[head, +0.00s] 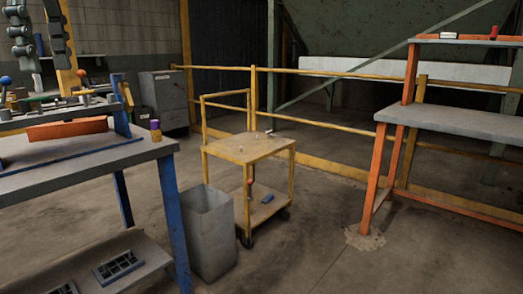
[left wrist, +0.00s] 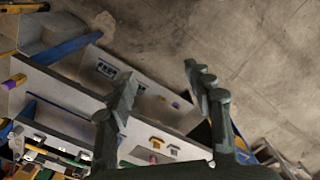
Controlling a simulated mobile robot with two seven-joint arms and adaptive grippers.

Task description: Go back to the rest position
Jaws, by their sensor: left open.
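My left gripper (head: 44,60) is in the upper left of the head view, above the blue-legged workbench (head: 80,172). In the left wrist view its two dark fingers (left wrist: 160,78) stand apart with nothing between them. The gripper is open and empty, clear of the bench. A grey hollow brick (head: 118,265) with openings lies on the bench's lower shelf; grey pieces with openings (left wrist: 107,69) also show in the left wrist view. My right gripper is not in view.
An orange-red bar (head: 68,129) and a purple-and-yellow item (head: 155,131) are on the bench top. A grey bin (head: 208,235) stands beside a yellow cart (head: 247,149). An orange-framed shelf (head: 455,122) stands at right. The floor at front right is clear.

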